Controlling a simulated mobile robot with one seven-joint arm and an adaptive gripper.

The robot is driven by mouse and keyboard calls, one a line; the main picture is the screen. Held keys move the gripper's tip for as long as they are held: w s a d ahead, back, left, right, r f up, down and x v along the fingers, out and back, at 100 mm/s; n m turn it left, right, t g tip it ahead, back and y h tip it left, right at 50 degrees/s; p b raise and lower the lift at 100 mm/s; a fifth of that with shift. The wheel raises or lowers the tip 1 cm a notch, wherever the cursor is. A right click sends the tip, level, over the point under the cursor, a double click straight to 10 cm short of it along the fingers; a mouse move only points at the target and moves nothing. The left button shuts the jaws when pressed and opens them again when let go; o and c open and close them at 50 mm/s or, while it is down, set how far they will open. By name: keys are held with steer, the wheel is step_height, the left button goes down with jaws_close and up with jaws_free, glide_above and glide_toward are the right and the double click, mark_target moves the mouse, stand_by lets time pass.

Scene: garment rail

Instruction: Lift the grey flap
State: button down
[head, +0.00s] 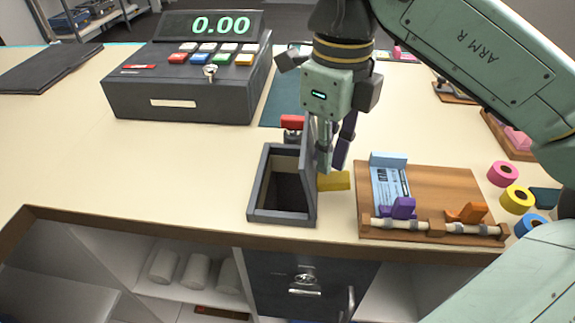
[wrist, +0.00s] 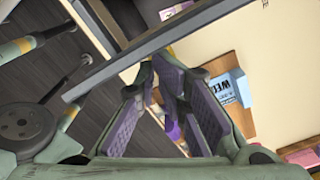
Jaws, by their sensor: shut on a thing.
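The grey flap (head: 309,150) stands up steeply along the right side of a grey-framed square opening (head: 255,190) in the counter. The opening is dark inside. My gripper (head: 330,165) points down at the flap's right face, its fingers closed together there. A yellow piece (head: 334,181) shows at the fingertips; whether it is part of the flap is hard to tell. In the wrist view the flap is a long grey bar (wrist: 110,72) across the fingertips (wrist: 165,65), with a little yellow beside them. The exact contact is hidden.
A wooden board (head: 430,190) with a blue-white card and purple and orange clips lies close on the right. A cash register (head: 185,90) stands at the back left. Coloured rolls (head: 503,174) lie at the far right. The front left counter is clear.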

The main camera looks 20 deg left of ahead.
mark_target(331, 179)
step_height(331, 179, up, 6)
steer(key=p, duration=0.4)
steer(key=shift+w+d+r, duration=0.15)
steer(key=shift+d+r, duration=0.05)
steer(key=shift+d, duration=0.15)
stand_by(1.0)
